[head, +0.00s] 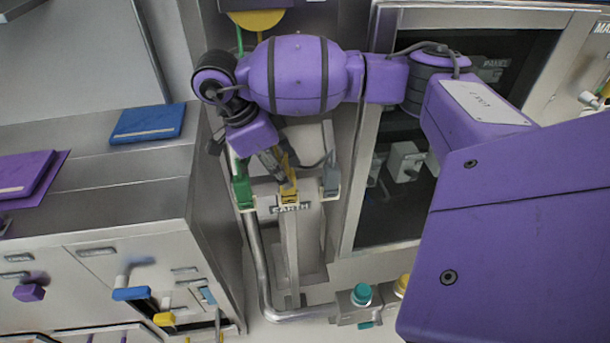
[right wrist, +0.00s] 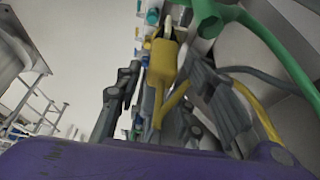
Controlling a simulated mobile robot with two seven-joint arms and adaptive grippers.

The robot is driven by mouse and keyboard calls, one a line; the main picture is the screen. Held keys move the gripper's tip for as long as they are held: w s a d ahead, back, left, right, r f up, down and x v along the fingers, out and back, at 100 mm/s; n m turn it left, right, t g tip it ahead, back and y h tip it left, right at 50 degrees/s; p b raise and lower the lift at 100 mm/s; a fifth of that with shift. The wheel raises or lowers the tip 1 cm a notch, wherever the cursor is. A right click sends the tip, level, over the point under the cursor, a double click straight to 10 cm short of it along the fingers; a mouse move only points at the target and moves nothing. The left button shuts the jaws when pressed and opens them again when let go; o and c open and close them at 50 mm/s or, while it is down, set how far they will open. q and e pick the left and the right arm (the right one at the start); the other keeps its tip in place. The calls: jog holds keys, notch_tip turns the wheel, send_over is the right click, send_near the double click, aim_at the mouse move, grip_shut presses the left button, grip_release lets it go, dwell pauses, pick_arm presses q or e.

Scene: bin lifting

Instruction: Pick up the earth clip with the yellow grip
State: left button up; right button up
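The earth clip with the yellow grip (head: 289,184) hangs on the rack above the EARTH label in the head view, between a green clip (head: 243,190) and a grey clip (head: 330,180). My right gripper (head: 277,162) points down at the yellow grip from above and behind. In the right wrist view the yellow grip (right wrist: 160,66) lies between the two dark fingers of my right gripper (right wrist: 168,84). The fingers stand apart, with a gap visible on the left side; contact on the right is unclear. My left gripper is not in view.
A green clip (right wrist: 208,18) and its thick cable lie close on the right in the right wrist view. A steel cabinet (head: 130,225) with a blue binder (head: 147,123) stands left. A dark-windowed panel (head: 400,190) stands right of the rack. A pipe (head: 262,270) runs below.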

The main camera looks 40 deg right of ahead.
jog(key=x, duration=0.2)
jog(key=shift+d+f, duration=0.1)
jog(key=shift+f, duration=0.3)
jog(key=shift+d+f, duration=0.2)
jog(key=shift+f, duration=0.2)
jog(key=shift+s, duration=0.1)
grip_shut()
jog(key=shift+r, duration=0.15)
